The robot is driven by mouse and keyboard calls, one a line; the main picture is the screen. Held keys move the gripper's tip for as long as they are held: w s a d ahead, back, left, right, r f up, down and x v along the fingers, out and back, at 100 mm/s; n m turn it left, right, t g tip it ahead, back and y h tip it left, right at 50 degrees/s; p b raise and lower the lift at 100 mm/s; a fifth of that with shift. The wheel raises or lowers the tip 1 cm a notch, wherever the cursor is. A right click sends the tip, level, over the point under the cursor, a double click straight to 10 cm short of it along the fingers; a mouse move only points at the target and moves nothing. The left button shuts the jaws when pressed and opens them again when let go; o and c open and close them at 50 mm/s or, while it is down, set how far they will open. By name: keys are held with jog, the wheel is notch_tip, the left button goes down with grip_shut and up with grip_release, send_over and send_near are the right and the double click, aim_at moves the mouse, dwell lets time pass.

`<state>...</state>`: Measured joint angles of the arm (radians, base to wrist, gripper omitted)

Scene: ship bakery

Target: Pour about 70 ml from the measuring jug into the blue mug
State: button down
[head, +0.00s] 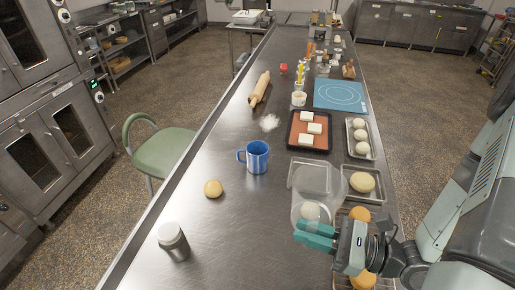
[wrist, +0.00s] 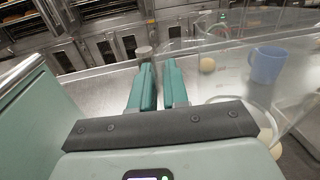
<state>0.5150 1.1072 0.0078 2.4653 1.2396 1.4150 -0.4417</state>
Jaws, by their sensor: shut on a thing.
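The blue mug (head: 258,158) stands upright on the steel counter, its handle to the left; it also shows at the right of the wrist view (wrist: 267,66). The clear measuring jug (head: 307,204) is right of and nearer than the mug, apart from it. It also spans the right of the wrist view as a see-through shape (wrist: 222,45). My gripper (head: 304,234) is at the jug's near side, shut on it; the teal fingers also show in the wrist view (wrist: 159,68). The held part is hardly visible. I cannot tell the liquid level or exact tilt.
A bun (head: 213,188) and a grey-lidded canister (head: 173,241) stand left of my gripper. The counter around the mug's left side is clear.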

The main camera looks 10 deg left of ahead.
jog(key=w+a+m+t+h, duration=0.15)
jog(key=w+a, duration=0.25)
jog(key=a, duration=0.9)
jog(key=w+a+m+t, duration=0.1)
jog(key=w+a+t, duration=0.3)
jog(key=a, duration=1)
jog(key=shift+g+y, duration=0.25)
jog(key=shift+g, duration=0.6)
jog(key=shift+w+d+f, duration=0.1)
jog(key=shift+w+f, duration=0.05)
jog(key=shift+f, duration=0.55)
jog(key=shift+w+d+f, duration=0.1)
jog(key=shift+w+f, duration=0.05)
jog(key=shift+f, duration=0.55)
jog(key=shift+w+d+f, duration=0.1)
jog(key=shift+w+f, duration=0.05)
jog(key=shift+f, duration=0.55)
jog(key=shift+w+r, duration=0.1)
jog(key=shift+w, duration=0.05)
